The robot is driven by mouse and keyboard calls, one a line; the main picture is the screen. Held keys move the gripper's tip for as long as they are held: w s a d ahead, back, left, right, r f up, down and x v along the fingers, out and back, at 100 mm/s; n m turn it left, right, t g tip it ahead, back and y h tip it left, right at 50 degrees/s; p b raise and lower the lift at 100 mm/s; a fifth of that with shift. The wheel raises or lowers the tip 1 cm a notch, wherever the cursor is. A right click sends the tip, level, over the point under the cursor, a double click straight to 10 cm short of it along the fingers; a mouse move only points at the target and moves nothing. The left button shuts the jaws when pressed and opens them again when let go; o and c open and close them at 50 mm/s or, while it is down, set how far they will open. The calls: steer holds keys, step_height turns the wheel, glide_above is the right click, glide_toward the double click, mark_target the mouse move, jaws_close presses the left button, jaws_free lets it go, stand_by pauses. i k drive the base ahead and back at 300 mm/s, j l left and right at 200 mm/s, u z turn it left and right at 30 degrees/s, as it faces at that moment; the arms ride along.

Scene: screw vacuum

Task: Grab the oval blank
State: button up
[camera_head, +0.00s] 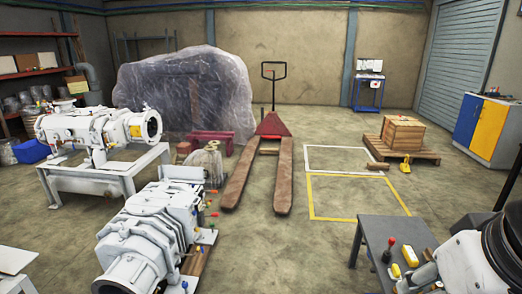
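I cannot pick out an oval blank with certainty in the head view. Small parts lie on and beside the white screw vacuum machine (150,235) in the foreground, but they are too small to name. A grey table (375,230) at the lower right bears a small yellow item (410,256) and a red-topped item (390,243). A white and black part, which looks like my arm, covers the table's right side. My gripper's fingers do not show.
A second white machine (100,128) stands on a frame at the left. A red pallet jack (270,130) stands mid-room with its forks forward. A wooden crate (403,133) sits on a pallet at the right. The floor between the forks and the grey table is clear.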

mark_target(154, 201)
steer(key=i+j+u, duration=0.1)
steer(key=i+u, duration=0.2)
steer(key=i, duration=0.35)
steer(key=i+u, duration=0.3)
steer(key=i, duration=0.35)
steer(key=i+l+u, duration=0.25)
steer(key=i, duration=0.35)
steer(key=i+l+u, duration=1.15)
steer(key=l, duration=0.3)
steer(key=i+l+u, duration=0.25)
steer(key=l, duration=0.25)
steer(key=l+u, duration=0.3)
steer(key=l, duration=0.45)
steer(key=l+u, duration=0.3)
steer(key=l, duration=0.5)
